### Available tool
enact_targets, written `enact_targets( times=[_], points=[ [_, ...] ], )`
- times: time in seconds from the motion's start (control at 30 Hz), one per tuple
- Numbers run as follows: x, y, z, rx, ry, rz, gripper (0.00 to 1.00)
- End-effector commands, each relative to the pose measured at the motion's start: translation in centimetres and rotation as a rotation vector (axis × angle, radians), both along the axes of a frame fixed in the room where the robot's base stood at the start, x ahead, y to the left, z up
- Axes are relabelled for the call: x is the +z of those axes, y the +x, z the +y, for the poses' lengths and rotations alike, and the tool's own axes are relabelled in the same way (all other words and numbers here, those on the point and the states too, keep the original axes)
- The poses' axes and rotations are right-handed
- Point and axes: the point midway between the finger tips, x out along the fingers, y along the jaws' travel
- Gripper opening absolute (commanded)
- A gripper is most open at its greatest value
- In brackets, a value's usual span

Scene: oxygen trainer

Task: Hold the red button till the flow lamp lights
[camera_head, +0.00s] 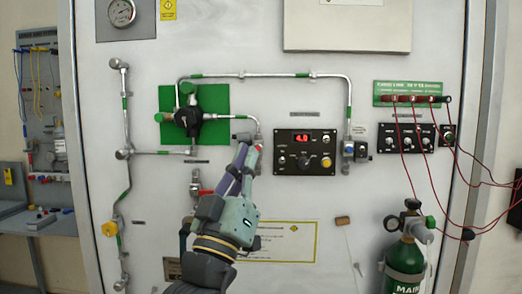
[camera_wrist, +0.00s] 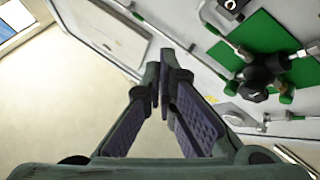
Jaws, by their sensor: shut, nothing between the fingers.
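My gripper (camera_head: 246,146) is shut and empty, its fingertips raised close in front of the wall panel, left of the black control box. In the wrist view the closed fingertips (camera_wrist: 164,78) meet in mid-picture. A small red part (camera_head: 258,147) shows just beside the fingertips at the lower end of a pipe; it may be the red button, partly hidden by the fingers. I cannot tell whether they touch it. The black control box (camera_head: 305,165) has a red lit display (camera_head: 302,139) and several knobs. I cannot tell which part is the flow lamp, or whether it is lit.
A black valve on a green plate (camera_head: 218,97) is up and left of my gripper, and also in the wrist view (camera_wrist: 262,30). Metal pipes (camera_head: 260,76) stand out from the panel. Red cables (camera_head: 402,150) and a green cylinder (camera_head: 405,262) are at right.

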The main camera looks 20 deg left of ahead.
Motion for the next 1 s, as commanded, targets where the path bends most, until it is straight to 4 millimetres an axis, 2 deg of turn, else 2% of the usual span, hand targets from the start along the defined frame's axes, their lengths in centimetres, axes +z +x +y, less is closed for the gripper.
enact_targets(
  times=[0.27, 0.7, 1.0],
  points=[
    [0.0, 0.5, 0.2, 0.001, -0.001, 0.0, 0.0],
    [0.0, 6.0, 1.7, 0.0, -0.001, 0.0, 0.0],
    [0.0, 8.2, 2.4, 0.003, 0.0, -0.001, 0.0]
  ],
)
